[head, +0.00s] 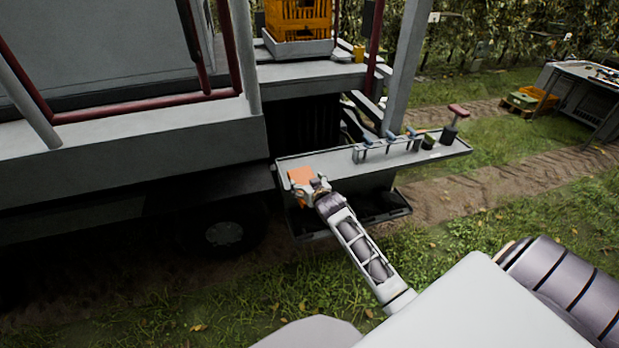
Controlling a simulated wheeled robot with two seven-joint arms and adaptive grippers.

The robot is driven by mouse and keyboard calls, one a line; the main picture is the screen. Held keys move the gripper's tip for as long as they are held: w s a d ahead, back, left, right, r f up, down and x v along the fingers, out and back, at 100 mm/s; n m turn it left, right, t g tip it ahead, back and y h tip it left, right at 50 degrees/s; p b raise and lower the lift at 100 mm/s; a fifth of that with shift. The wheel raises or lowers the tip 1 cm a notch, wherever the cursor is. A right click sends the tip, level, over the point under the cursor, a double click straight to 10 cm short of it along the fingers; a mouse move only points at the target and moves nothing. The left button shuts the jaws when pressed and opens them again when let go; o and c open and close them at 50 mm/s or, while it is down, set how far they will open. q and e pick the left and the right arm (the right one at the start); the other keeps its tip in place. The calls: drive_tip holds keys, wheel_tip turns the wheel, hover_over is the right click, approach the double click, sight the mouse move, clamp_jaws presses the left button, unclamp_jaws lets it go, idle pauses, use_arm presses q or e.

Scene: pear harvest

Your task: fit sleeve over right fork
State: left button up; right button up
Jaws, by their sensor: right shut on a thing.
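My right gripper (316,187) is at the left end of a grey shelf (340,165) on the side of the machine. It is shut on an orange block-like piece (300,176), which looks like the sleeve. The gripper covers part of the piece, and its opening cannot be made out. The piece is over the shelf's left end; whether it touches the shelf is unclear. I cannot pick out the right fork with certainty. My left gripper is not in view.
Several blue-handled levers (390,138) and a red-topped knob (458,112) stand on the shelf's right part. A grey post (406,70) rises behind it. A yellow crate (298,18) is on the machine. A table (590,72) stands far right.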

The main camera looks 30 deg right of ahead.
drive_tip(key=s+a+f+n+y, duration=0.1)
drive_tip(key=s+a+f, duration=0.1)
drive_tip(key=s+a, duration=0.5)
drive_tip(key=s+a+f+n+y, duration=0.1)
drive_tip(key=s+a+f, duration=0.2)
drive_tip(key=s+a, duration=0.5)
drive_tip(key=shift+s+f+y, duration=0.2)
drive_tip(key=shift+s+y, duration=0.1)
drive_tip(key=shift+s, duration=0.55)
